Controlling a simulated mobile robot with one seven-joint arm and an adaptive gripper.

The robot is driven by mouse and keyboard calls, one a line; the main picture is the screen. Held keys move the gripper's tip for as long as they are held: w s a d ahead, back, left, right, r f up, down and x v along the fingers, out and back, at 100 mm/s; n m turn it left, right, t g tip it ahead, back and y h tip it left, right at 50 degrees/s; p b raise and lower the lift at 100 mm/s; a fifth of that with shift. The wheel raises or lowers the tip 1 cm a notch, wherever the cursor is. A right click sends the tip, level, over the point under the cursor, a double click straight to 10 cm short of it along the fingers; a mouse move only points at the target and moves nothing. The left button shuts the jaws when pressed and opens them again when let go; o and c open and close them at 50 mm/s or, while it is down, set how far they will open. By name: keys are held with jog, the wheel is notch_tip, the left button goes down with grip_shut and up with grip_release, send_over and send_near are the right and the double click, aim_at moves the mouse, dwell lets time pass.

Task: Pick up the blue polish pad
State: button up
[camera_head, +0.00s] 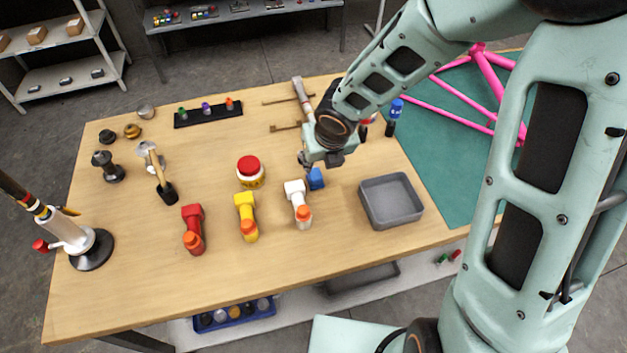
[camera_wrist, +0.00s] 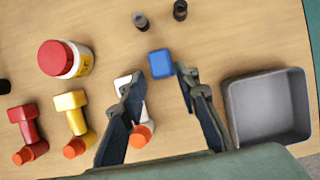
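The blue polish pad (camera_head: 316,179) is a small blue block on the wooden table, between the white spray bottle and the grey bin. The fingertips are hard to make out there.
A yellow bottle (camera_head: 246,217), a red bottle (camera_head: 193,230) and a red-lidded jar (camera_head: 250,173) are farther left. A pink frame (camera_head: 490,75) lies on the green mat (camera_head: 440,165).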

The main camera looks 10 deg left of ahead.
aim_at(315, 173)
jog(key=b+x, duration=0.1)
jog(key=x, duration=0.2)
jog(key=b+x, duration=0.2)
jog(key=x, duration=0.1)
jog(key=shift+s+a+f, duration=0.1)
jog(key=shift+f, duration=0.45)
grip_shut()
jog(key=shift+r, duration=0.15)
